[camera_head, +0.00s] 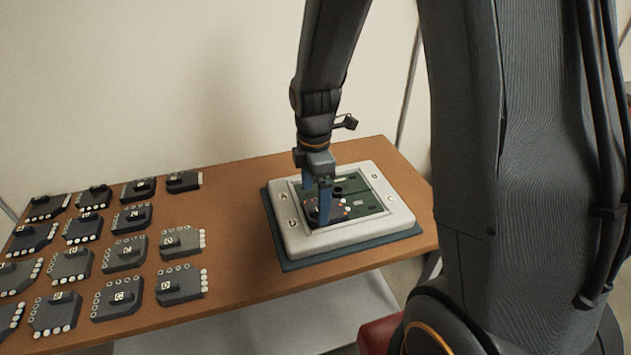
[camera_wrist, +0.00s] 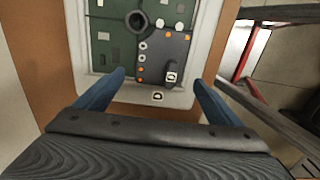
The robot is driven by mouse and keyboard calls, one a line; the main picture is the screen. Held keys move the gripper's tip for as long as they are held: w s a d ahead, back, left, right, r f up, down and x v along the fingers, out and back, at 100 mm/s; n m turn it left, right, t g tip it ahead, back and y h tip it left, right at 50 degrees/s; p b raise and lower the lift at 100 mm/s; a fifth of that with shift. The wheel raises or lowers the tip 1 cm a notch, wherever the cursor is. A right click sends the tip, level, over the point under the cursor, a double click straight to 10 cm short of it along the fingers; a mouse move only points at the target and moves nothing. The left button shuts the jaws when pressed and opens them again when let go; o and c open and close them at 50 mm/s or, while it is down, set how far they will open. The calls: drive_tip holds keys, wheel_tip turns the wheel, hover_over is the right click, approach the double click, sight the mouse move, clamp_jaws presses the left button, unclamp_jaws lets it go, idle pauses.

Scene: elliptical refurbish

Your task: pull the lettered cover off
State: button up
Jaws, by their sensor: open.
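A white-framed unit (camera_head: 292,228) with rounded corners holds a green board and stands on a dark mat. Letters A, B and D show on its frame. A dark grey cover (camera_wrist: 152,67) with a raised handle marked D sits in one corner of the board, beside the frame's D mark. It also shows in the head view, partly hidden behind the fingers. White and orange dots line two of its edges. My gripper (camera_head: 316,203) points down over that corner. In the wrist view its blue fingers (camera_wrist: 160,88) are wide apart, with nothing between them; the handle lies beyond their tips.
Several dark lettered covers (camera_head: 124,252) with handles and white dots lie in rows on the left of the brown table (camera_head: 240,231). A round black knob (camera_wrist: 136,20) stands on the green board near the D cover. A wall is behind the table.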

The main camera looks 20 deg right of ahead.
drive_tip(key=shift+f, duration=1.2)
drive_tip(key=c, duration=2)
